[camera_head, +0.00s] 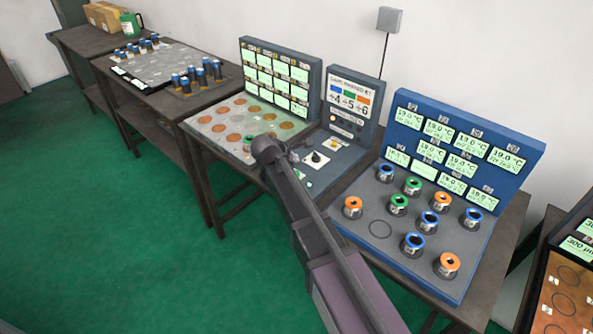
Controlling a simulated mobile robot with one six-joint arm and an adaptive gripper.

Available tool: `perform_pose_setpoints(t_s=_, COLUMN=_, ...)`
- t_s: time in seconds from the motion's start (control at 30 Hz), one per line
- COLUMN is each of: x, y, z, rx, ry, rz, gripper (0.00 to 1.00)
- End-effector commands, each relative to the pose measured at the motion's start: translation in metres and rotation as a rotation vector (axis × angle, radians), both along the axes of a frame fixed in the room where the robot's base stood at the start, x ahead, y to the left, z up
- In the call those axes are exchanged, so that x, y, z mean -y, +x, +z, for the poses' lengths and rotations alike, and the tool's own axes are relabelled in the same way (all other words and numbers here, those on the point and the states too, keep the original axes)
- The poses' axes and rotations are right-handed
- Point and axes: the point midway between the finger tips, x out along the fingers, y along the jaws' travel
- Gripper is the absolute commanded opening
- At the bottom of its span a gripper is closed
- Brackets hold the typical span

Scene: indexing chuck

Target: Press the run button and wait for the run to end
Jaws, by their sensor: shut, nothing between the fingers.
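A blue-grey control console (350,125) stands in the middle of the row, with a sign bearing coloured squares and the figures 4, 5 and 6. Its lower deck has a black knob on a white plate (316,158), a small white plate (336,142) and a small green-lit control (309,185). I cannot read which control is the run button. My arm reaches up from the bottom of the view. My gripper (272,150), shut and empty, is at its dark end, left of the knob; its fingertips are hard to make out.
A panel of lit displays (281,75) rises behind a pale tray with copper discs (207,124). On the right, a blue rack (468,150) holds several ringed pots below temperature displays. A side table (152,72) on the left carries blue-capped cylinders. Green floor is clear at left.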

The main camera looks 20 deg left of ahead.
Motion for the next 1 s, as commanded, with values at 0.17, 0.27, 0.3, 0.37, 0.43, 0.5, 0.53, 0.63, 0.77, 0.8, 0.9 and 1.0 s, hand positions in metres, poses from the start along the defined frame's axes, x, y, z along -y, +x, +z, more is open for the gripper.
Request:
perform_pose_setpoints(t_s=0.17, x=0.0, y=0.0, z=0.017, rx=0.0, ry=0.0, rz=0.0, gripper=0.0)
perform_pose_setpoints(t_s=0.27, x=0.0, y=0.0, z=0.023, rx=0.0, ry=0.0, rz=0.0, gripper=0.0)
perform_pose_setpoints(t_s=0.3, x=0.0, y=0.0, z=0.026, rx=0.0, ry=0.0, rz=0.0, gripper=0.0)
perform_pose_setpoints(t_s=0.37, x=0.0, y=0.0, z=0.028, rx=0.0, ry=0.0, rz=0.0, gripper=0.0)
perform_pose_setpoints(t_s=0.43, x=0.0, y=0.0, z=0.029, rx=0.0, ry=0.0, rz=0.0, gripper=0.0)
perform_pose_setpoints(t_s=0.5, x=0.0, y=0.0, z=0.029, rx=0.0, ry=0.0, rz=0.0, gripper=0.0)
perform_pose_setpoints(t_s=0.53, x=0.0, y=0.0, z=0.029, rx=0.0, ry=0.0, rz=0.0, gripper=0.0)
perform_pose_setpoints(t_s=0.63, x=0.0, y=0.0, z=0.029, rx=0.0, ry=0.0, rz=0.0, gripper=0.0)
perform_pose_setpoints(t_s=0.77, x=0.0, y=0.0, z=0.029, rx=0.0, ry=0.0, rz=0.0, gripper=0.0)
perform_pose_setpoints(t_s=0.8, x=0.0, y=0.0, z=0.029, rx=0.0, ry=0.0, rz=0.0, gripper=0.0)
perform_pose_setpoints(t_s=0.9, x=0.0, y=0.0, z=0.029, rx=0.0, ry=0.0, rz=0.0, gripper=0.0)
perform_pose_setpoints(t_s=1.0, x=0.0, y=0.0, z=0.029, rx=0.0, ry=0.0, rz=0.0, gripper=0.0)
